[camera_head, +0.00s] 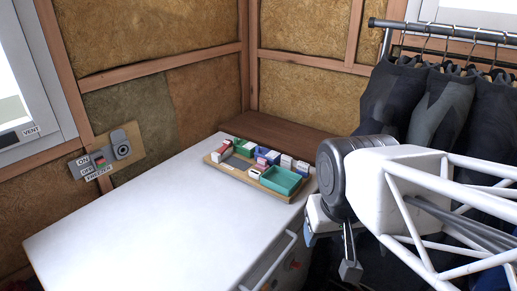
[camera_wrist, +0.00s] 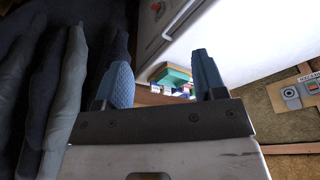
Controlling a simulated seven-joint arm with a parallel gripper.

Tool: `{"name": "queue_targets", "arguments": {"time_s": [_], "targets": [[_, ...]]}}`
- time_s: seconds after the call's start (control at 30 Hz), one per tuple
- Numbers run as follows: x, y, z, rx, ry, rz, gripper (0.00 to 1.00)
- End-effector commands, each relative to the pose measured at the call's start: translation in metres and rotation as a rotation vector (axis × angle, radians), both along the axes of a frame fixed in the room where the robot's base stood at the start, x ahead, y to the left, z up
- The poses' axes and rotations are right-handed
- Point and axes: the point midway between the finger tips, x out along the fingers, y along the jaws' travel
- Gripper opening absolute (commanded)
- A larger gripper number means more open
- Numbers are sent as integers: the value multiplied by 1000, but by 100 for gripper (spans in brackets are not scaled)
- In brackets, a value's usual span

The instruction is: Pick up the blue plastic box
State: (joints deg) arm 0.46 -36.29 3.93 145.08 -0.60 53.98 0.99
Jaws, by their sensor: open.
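A small blue box (camera_head: 268,157) stands among several small items on a wooden tray (camera_head: 236,172) on the white freezer top. Beside it on the tray is an open teal plastic box (camera_head: 284,180), which also shows in the wrist view (camera_wrist: 174,73). I cannot tell for certain which of these is the blue plastic box. My gripper (camera_wrist: 161,80) has two blue fingers spread wide apart, with nothing held between them. The teal box and part of the tray appear beyond the gap between them. In the head view my gripper is partly hidden by my arm, right of the freezer's front edge.
The white freezer top (camera_head: 150,210) is bare left of the tray. A brown wooden surface (camera_head: 285,134) lies behind the tray. Dark clothes (camera_head: 390,97) hang from a metal rail (camera_head: 440,30) at the right. A switch panel (camera_head: 108,155) is on the left wall.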

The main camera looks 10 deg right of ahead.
Motion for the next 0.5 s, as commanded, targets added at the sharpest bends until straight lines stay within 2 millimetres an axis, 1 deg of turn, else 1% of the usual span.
{"name": "queue_targets", "arguments": {"time_s": [0.03, 0.07, 0.1, 0.37, 0.5], "targets": [[0, 0, 0, 0, 0, 0, 72], [0, 0, 0, 0, 0, 0, 76], [0, 0, 0, 0, 0, 0, 77], [1, 0, 0, 0, 0, 1, 77], [6, 0, 3, -2, 3, 8, 77]]}}
